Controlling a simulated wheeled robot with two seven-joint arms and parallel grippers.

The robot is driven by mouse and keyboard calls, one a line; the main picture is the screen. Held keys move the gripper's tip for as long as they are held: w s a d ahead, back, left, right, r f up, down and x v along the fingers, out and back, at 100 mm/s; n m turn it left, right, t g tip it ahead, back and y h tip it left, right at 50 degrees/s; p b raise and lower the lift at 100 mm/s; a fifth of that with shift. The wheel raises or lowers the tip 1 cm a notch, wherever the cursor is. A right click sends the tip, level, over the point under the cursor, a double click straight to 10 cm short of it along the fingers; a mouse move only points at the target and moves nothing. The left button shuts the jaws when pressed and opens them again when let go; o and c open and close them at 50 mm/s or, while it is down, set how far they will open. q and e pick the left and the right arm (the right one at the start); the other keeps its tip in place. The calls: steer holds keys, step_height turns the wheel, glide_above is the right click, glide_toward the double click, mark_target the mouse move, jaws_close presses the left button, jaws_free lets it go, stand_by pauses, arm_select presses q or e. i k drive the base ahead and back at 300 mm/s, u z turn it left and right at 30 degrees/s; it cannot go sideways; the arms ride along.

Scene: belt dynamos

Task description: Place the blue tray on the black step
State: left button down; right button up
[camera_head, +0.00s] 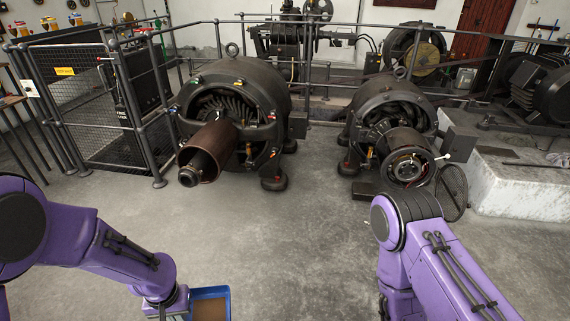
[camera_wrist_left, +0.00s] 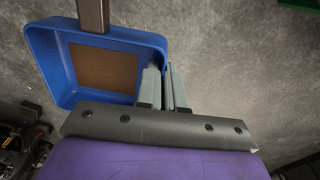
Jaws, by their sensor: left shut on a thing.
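The blue tray (camera_head: 228,302) shows at the bottom edge of the head view, partly cut off, with a brown inner floor. In the left wrist view the tray (camera_wrist_left: 40,75) fills the upper left. My left gripper (camera_wrist_left: 170,88) is shut on the tray's side wall, its two grey fingers close together there. In the head view the left gripper is at the bottom edge, left of the tray. My right arm comes in at lower right; its gripper is out of view. A low dark block (camera_head: 365,189) lies by the right dynamo; I cannot tell whether it is the black step.
Two dark belt dynamos, left (camera_head: 255,95) and right (camera_head: 385,105), stand ahead on the grey floor. A mesh cage (camera_head: 100,110) stands at left, a pale stone plinth (camera_head: 515,190) at right. Open floor lies between my arms. A brownish bar (camera_wrist_left: 93,15) crosses the tray's far rim.

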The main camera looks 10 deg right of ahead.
mark_target(367, 190)
steer(key=z, duration=1)
steer(key=i, duration=1.4)
steer(key=z, duration=0.3)
steer(key=i, duration=2.3)
steer(key=u, duration=0.05)
